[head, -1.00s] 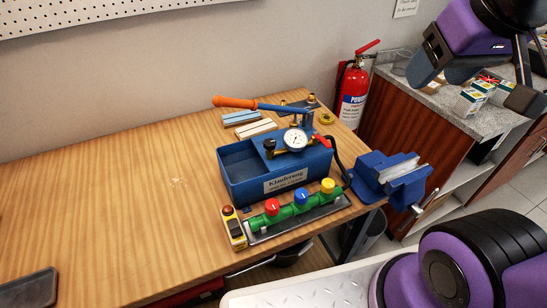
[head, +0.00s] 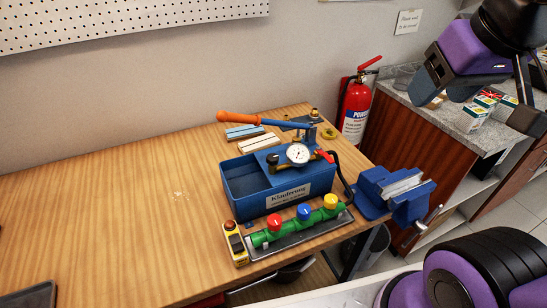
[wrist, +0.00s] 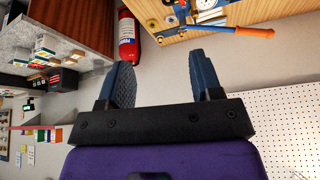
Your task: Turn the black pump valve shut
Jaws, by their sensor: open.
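The blue test pump (head: 240,190) stands on the wooden bench in the head view, with an orange-tipped lever and a round white gauge (head: 298,154). A small dark knob, apparently the black valve (head: 272,159), sits just left of the gauge; its exact setting is too small to read. A red valve handle (head: 326,157) is on the gauge's right. My gripper (head: 478,108) is open and empty at the upper right, well away from the pump. In the wrist view the fingers (wrist: 160,70) are apart, and the pump's orange lever end (wrist: 256,32) shows at the top right.
A green manifold (head: 292,224) with red, blue and yellow knobs lies before the pump, beside a yellow device (head: 235,243). A blue vise (head: 396,190) is on the bench's right edge. A fire extinguisher (head: 355,108) stands behind. The bench's left side is mostly clear.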

